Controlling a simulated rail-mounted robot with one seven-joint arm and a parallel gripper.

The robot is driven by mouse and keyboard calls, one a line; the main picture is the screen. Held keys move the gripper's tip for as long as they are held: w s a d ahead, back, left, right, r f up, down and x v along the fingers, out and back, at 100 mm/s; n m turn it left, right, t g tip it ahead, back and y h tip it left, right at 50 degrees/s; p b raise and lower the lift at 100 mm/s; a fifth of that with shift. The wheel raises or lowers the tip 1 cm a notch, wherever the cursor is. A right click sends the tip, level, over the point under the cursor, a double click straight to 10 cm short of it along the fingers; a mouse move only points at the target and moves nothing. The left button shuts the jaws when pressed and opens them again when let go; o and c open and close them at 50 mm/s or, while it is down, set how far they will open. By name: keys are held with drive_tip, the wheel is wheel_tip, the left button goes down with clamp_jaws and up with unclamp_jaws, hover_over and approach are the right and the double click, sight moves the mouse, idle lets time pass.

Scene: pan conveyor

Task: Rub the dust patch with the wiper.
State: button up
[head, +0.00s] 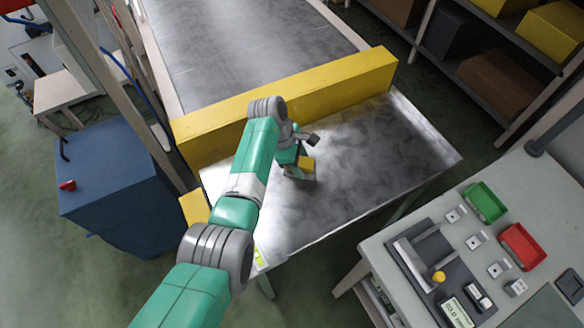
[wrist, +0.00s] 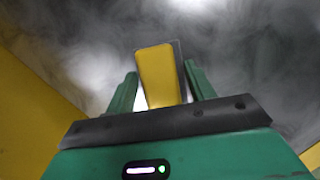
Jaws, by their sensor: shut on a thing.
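My gripper (head: 298,163) is over the left part of the metal table (head: 400,150), below the yellow beam. It is shut on the wiper, whose yellow block (head: 307,163) shows at the fingers. In the wrist view the wiper (wrist: 157,77) stands between the two green fingers of my gripper (wrist: 162,88), with a grey edge around it. The wiper is low over the table; I cannot tell whether it touches. The tabletop is mottled with dark smudges and bright glare, and I cannot pick out the dust patch's edges. My arm hides part of the table's left side.
A yellow beam (head: 345,85) runs along the table's far edge, before the grey conveyor (head: 240,40). A blue cabinet (head: 120,190) stands at left. A workbench with a green bin (head: 484,203) and a red bin (head: 522,247) is at lower right. The table's right part is clear.

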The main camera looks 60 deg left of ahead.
drive_tip(key=shift+w+f+b, duration=0.25)
drive_tip(key=shift+w+b, duration=0.4)
drive_tip(key=shift+w, duration=0.2)
wheel_tip(320, 180, up, 4)
drive_tip(key=p, duration=0.3)
drive_tip(key=shift+w+d+r, duration=0.1)
drive_tip(key=shift+w+r, duration=0.05)
drive_tip(key=shift+r, duration=0.05)
wheel_tip(320, 180, up, 4)
drive_tip(key=p, duration=0.5)
drive_tip(key=shift+r, duration=0.2)
